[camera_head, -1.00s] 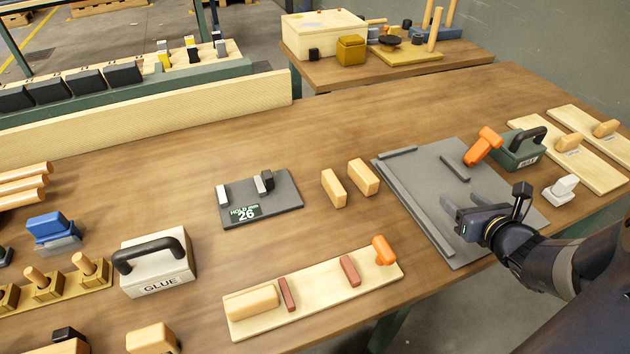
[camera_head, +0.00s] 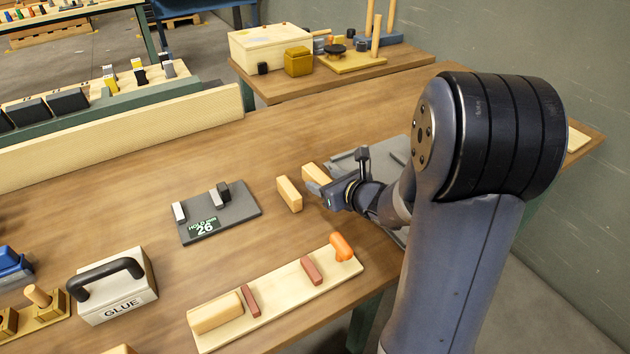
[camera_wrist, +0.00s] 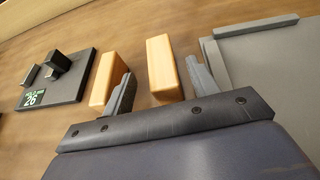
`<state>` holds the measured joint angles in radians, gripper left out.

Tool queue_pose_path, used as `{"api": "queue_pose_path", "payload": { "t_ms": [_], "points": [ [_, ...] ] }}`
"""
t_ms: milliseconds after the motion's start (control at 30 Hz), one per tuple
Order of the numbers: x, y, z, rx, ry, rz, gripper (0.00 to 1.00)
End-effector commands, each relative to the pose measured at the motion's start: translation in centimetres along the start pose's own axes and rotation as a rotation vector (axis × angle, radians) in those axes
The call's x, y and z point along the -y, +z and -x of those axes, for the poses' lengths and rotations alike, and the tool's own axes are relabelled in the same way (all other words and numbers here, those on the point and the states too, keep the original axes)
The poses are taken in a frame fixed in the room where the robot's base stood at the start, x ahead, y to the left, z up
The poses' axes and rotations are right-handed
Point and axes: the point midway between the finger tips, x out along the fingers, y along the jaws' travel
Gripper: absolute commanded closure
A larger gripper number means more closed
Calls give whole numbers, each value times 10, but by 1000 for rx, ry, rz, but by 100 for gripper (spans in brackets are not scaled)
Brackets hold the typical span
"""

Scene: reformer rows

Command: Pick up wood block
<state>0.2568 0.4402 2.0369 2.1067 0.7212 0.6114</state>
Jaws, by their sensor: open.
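Two light wood blocks stand side by side on the table. In the head view the left block (camera_head: 289,195) is in full view, and the right block (camera_head: 315,173) is partly behind my gripper (camera_head: 318,188). In the wrist view my gripper (camera_wrist: 160,68) is open, with one dark finger on each side of the right block (camera_wrist: 164,78). The left finger reaches toward the gap between the blocks and overlaps the left block (camera_wrist: 103,82) in the picture. I cannot tell whether either finger touches wood.
A dark plate marked 26 (camera_head: 240,222) lies left of the blocks. A grey panel (camera_wrist: 265,55) lies close by on the right. A pale board (camera_head: 285,307) with an orange handle lies in front. A glue box (camera_head: 115,297) stands at the left.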

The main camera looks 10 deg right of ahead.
Motion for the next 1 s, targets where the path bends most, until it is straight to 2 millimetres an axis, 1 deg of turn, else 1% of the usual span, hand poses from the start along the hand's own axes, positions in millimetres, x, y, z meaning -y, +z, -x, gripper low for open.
{"api": "queue_pose_path", "payload": {
  "t_ms": [133,300,400,500,700,767,1000],
  "points": [
    [0,2,-13,0,2,0,44],
    [1,4,-37,0,3,1,44],
    [2,4,-48,0,1,0,44],
    [2,4,-52,0,1,0,44],
    [2,4,-53,1,0,0,44],
    [2,4,-53,1,0,0,47],
    [2,4,-52,1,0,0,67]
  ]
}}
